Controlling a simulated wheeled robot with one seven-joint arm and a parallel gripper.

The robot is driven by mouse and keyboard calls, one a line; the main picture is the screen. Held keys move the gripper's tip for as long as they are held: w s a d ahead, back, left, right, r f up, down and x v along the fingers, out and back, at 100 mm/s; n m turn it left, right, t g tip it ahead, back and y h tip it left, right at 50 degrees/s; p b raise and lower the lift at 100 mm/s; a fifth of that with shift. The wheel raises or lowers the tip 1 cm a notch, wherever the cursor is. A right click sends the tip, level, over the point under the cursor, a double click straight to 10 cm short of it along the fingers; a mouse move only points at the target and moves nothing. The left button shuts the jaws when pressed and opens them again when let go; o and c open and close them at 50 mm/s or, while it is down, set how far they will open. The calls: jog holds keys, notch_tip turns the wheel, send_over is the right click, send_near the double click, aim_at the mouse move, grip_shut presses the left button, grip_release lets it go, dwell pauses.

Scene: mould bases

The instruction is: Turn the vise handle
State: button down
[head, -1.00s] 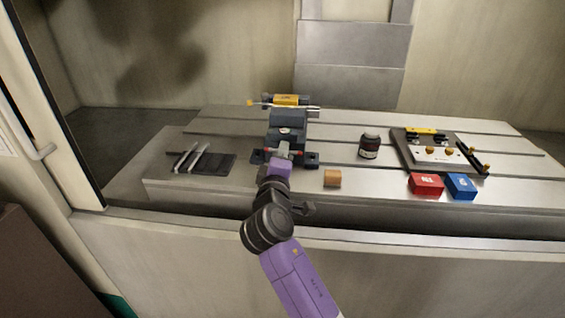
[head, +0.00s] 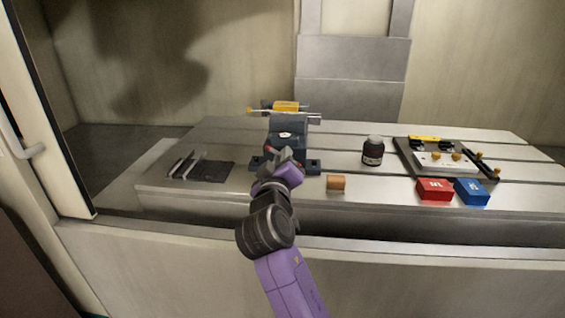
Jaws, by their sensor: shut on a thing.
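The dark grey vise (head: 289,127) stands on the slotted metal table, with a yellow block and a rod at its top. My gripper (head: 277,156) is at the front of the vise, at the handle, and is tilted to one side. It is shut on the vise handle, which is mostly hidden behind the fingers and wrist. A small red part shows at the left of the fingers.
A wooden block (head: 336,182) lies right of my wrist, with a dark jar (head: 373,151) behind it. A red box (head: 434,189), a blue box (head: 471,191) and a fixture plate (head: 491,179) are farther right. A dark mat (head: 212,172) with metal bars lies left.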

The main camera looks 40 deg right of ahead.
dwell(0.4)
jog(key=c, duration=1.4)
grip_release()
jog(key=shift+o, duration=0.2)
jog(key=shift+a, duration=0.1)
jog(key=v, duration=0.7)
jog(key=shift+s+a, duration=0.25)
